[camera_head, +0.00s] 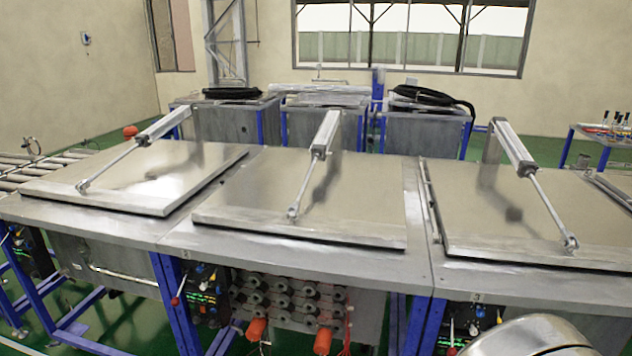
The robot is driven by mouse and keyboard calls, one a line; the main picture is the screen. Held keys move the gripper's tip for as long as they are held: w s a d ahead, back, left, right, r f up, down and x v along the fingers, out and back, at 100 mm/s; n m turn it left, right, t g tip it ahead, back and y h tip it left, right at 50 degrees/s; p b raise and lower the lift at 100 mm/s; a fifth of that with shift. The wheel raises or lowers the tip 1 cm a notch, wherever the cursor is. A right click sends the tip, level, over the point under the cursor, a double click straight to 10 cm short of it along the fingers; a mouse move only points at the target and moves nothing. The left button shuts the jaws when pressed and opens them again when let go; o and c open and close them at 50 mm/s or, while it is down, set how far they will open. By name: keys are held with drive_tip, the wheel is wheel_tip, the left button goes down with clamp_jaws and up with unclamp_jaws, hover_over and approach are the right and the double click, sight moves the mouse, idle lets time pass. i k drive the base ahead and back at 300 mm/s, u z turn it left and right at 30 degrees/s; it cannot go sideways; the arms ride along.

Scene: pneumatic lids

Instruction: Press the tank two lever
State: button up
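The middle tank (420,275), which I take as tank two, has a flat metal lid (300,195) lying down on its top. A pneumatic cylinder (325,135) links to the lid's front edge by a rod. Below the tank's front left corner is a dark control panel (203,298) with small coloured knobs. A thin lever with a red end (176,300) sticks out at the panel's left side; its exact position is hard to tell. My gripper is not in view; a rounded metal part, probably of my arm, shows at the bottom right.
Left (140,175) and right (540,215) tank lids also lie flat. Valves and pipes with orange handles (257,329) sit under the middle tank. Blue legs (180,310) flank the panel. A roller conveyor (40,172) stands left; a rack table (600,137) stands far right.

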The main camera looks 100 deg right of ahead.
sight(175, 302)
drive_tip(key=z, duration=3.35)
